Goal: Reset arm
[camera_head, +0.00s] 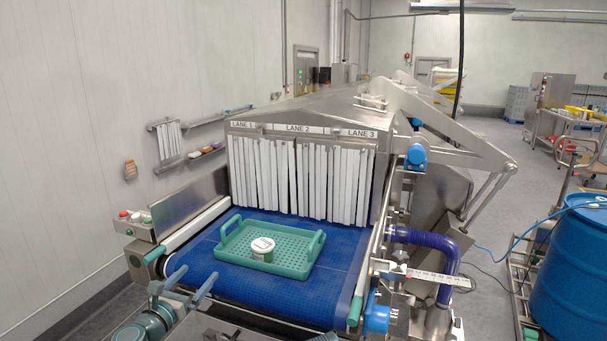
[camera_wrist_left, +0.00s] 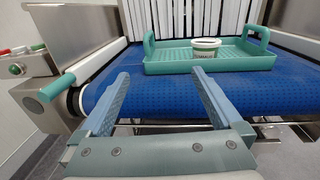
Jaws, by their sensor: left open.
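My left gripper (camera_head: 180,288) is at the lower left of the head view, in front of the blue conveyor belt's near end. Its two fingers are spread apart with nothing between them; the left wrist view shows the same open gripper (camera_wrist_left: 158,92). A green tray (camera_head: 232,262) with two raised handles lies on the belt (camera_head: 335,280), apart from the gripper. A small white tub with a lid (camera_head: 263,250) stands upright in the tray. The tray (camera_wrist_left: 165,67) and tub (camera_wrist_left: 206,48) also show beyond the fingers in the left wrist view. My right gripper is not clearly visible.
White strip curtains (camera_head: 300,178) hang across the tunnel mouth under lane labels. A control box with buttons (camera_head: 138,222) stands at the belt's left. A blue motor (camera_head: 377,316) and purple hose (camera_head: 440,240) are at the right. A blue barrel (camera_head: 572,265) stands far right.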

